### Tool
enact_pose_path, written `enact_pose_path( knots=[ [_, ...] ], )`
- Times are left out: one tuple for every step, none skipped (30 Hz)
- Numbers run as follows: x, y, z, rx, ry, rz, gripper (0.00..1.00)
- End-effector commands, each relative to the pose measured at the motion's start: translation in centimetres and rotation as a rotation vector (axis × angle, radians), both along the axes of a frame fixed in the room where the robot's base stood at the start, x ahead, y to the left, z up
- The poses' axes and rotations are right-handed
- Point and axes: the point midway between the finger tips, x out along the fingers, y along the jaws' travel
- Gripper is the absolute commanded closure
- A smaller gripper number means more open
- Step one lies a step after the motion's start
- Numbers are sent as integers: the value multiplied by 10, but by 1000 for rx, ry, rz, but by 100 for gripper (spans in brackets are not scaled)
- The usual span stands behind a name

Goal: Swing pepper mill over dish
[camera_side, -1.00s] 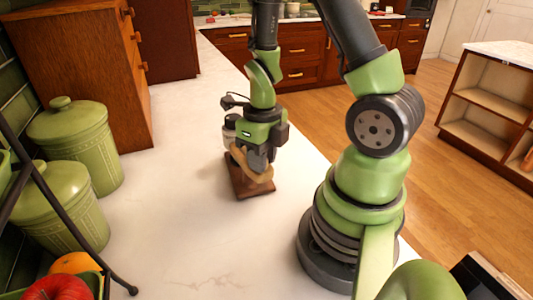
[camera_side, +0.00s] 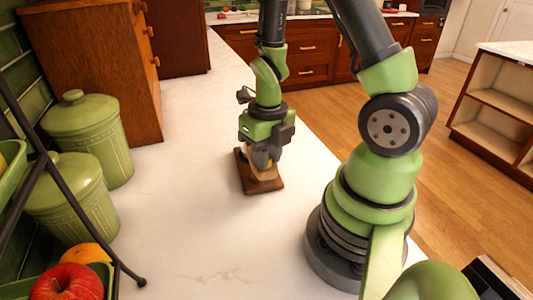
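My gripper (camera_side: 261,156) points straight down, low over a dark brown square wooden piece (camera_side: 265,186) on the pale counter. A lighter tan piece (camera_side: 264,173) shows at the fingertips, just above the brown one. The arm and fingers hide much of it, so I cannot tell whether the fingers hold it or only stand over it. I cannot make out a pepper mill with certainty. No separate dish is clear; the brown piece could be one.
Two green lidded canisters (camera_side: 93,138) stand at the left by a wooden cabinet (camera_side: 90,62). A dark wire rack with a red apple (camera_side: 68,283) and an orange (camera_side: 86,257) is at the lower left. The counter (camera_side: 190,215) between is clear.

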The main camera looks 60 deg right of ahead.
Motion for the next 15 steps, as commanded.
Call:
enact_pose_path(
  knots=[
    [-1,1,0,3,6,-5,67],
    [-1,1,0,2,5,-4,60],
    [-1,0,0,2,5,-4,51],
    [-1,0,0,2,4,-3,50],
    [-1,0,0,2,4,-3,50],
    [-1,0,0,1,3,-3,50],
    [-1,0,0,1,3,-2,50],
    [-1,0,0,1,3,-2,50],
    [-1,0,0,1,3,-2,50],
    [-1,0,0,1,2,-1,50],
    [0,0,0,1,2,-1,50],
    [-1,0,0,1,2,2,50],
    [-1,0,0,1,2,7,50],
    [-1,0,0,1,1,13,50],
    [-2,-1,0,1,2,28,50]
  ],
)
